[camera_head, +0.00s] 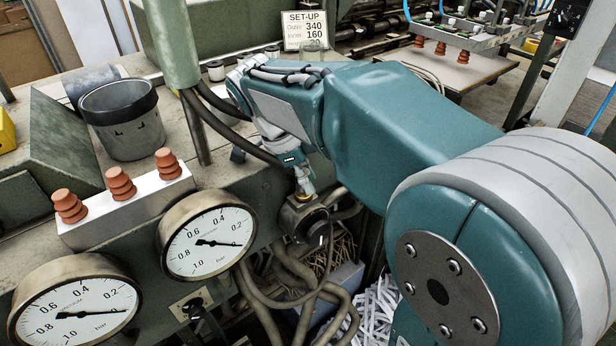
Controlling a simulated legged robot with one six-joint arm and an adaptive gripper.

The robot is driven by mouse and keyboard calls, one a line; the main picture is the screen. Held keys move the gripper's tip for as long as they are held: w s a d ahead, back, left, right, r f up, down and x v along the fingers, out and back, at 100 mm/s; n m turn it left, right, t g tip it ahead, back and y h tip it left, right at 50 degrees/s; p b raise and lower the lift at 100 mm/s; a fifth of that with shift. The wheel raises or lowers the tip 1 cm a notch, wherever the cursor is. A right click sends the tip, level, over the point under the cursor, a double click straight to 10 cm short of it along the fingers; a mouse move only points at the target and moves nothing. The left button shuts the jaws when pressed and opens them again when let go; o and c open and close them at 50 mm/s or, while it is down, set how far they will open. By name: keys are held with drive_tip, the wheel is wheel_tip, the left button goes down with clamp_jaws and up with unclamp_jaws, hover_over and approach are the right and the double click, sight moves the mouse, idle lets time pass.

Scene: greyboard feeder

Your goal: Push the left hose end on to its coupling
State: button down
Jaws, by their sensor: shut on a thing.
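My gripper (304,190) points down at the front face of the green machine, right of the gauges. It is shut on what looks like the left hose end; the grip is small and partly hidden. Grey-brown hoses (277,292) hang and loop below the fitting.
Two vacuum gauges (207,243) (75,312) stand to the left. A white block (130,205) carries orange suction cups. A grey cup (124,120) stands behind it. A thick black hose (235,138) runs close to my wrist. Paper shreds (375,308) lie below right.

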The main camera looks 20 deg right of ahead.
drive_tip(key=shift+s+d+f+g, duration=0.15)
drive_tip(key=shift+s+f+g, duration=0.15)
drive_tip(key=shift+f, duration=0.4)
drive_tip(key=shift+c, duration=1.8)
unclamp_jaws()
drive_tip(key=v, duration=0.9)
drive_tip(key=shift+d, duration=0.1)
